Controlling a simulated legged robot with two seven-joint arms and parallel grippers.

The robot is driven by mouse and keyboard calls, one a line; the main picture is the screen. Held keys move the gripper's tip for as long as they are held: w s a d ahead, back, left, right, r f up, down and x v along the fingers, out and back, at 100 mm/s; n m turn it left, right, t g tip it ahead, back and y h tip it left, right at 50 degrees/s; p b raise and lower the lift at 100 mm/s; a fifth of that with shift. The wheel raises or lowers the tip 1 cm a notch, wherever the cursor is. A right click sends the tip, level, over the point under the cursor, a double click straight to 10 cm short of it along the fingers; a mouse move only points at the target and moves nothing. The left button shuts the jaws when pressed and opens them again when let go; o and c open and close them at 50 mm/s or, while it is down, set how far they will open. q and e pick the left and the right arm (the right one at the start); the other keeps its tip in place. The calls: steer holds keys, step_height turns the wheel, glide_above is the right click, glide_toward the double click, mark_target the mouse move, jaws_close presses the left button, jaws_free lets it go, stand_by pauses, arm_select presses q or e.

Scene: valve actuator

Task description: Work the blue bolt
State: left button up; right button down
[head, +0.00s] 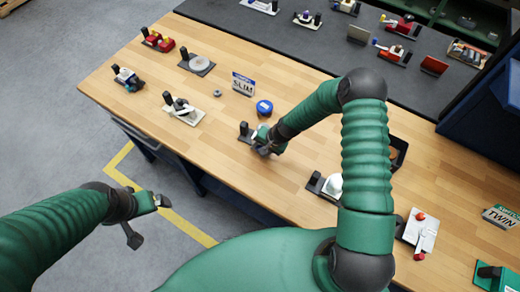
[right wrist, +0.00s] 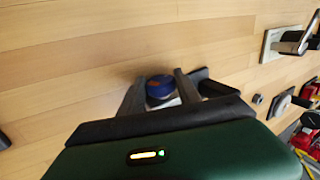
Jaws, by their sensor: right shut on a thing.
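My right gripper (head: 264,149) is low over the wooden table, at a small device with a black post (head: 244,129). In the head view the gripper hides most of this device. In the right wrist view a blue round part, which I take for the blue bolt (right wrist: 160,87), sits between the two dark fingers of the right gripper (right wrist: 158,85). A dark base plate (right wrist: 198,76) shows behind the right-hand finger. My left gripper (head: 148,219) is open and empty over the floor, left of the table.
A blue round object (head: 264,107) and a small sign (head: 243,84) stand behind the right gripper. A white-plated device (head: 183,108) is to its left, and a device with a white part (head: 333,184) to its right. Several other devices stand along the table (head: 215,135).

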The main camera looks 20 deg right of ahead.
steer(key=c, duration=0.8)
jaws_free()
steer(key=shift+c, duration=0.2)
steer(key=b+v, duration=0.2)
steer(key=v, duration=1.4)
steer(key=shift+r+b, duration=0.3)
steer(key=shift+r, duration=0.1)
